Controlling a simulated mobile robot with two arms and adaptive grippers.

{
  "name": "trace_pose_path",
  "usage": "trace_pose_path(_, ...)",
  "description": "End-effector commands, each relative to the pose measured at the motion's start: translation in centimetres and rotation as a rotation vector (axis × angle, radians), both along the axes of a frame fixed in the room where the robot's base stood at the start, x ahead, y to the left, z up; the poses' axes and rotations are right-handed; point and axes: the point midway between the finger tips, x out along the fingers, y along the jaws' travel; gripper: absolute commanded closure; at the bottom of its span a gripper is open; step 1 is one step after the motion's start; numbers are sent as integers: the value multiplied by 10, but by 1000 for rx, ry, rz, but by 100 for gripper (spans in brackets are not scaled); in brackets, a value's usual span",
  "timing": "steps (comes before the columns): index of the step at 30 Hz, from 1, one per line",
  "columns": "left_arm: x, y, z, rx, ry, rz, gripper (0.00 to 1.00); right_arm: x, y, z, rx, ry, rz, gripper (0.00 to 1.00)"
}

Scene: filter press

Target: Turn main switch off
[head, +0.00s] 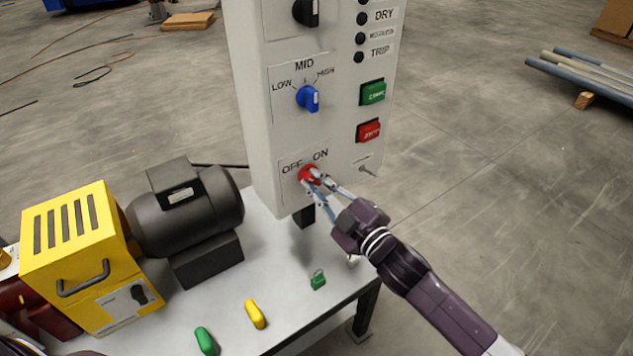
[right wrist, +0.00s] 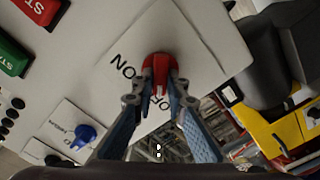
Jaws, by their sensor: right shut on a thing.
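The main switch (head: 307,174) is a red rotary knob low on the pale control box, below the OFF and ON labels. My right gripper (head: 318,184) is at the knob, its two fingers closed on either side of it. In the right wrist view the red knob (right wrist: 160,68) sits between the fingertips, and the panel appears turned nearly upside down. A pale mark shows on the knob, but I cannot tell surely which label it points to. My left gripper is not in view.
Above the switch are a blue selector (head: 308,98), a green button (head: 373,92) and a red button (head: 368,131). A black motor (head: 185,210) and yellow housing (head: 85,255) stand left on the table (head: 225,300).

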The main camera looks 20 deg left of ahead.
Motion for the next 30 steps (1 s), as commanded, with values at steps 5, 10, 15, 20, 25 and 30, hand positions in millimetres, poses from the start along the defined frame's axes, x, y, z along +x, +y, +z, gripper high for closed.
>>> trace_pose_path(5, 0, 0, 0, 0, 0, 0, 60, 0, 0, -2, -8, -4, -1, 100)
trace_pose_path(10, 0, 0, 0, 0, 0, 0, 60, 0, 0, -3, -8, -4, 0, 100)
trace_pose_path(15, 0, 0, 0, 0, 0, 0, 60, 0, 0, -2, -7, -3, -1, 73)
trace_pose_path(20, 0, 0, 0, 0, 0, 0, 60, 0, 0, -1, -5, -3, -1, 70)
trace_pose_path(25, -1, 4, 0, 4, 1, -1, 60, -1, -1, -1, -4, -3, 0, 70)
trace_pose_path(30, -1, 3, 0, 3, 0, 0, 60, -10, -14, -2, -5, -2, -1, 70)
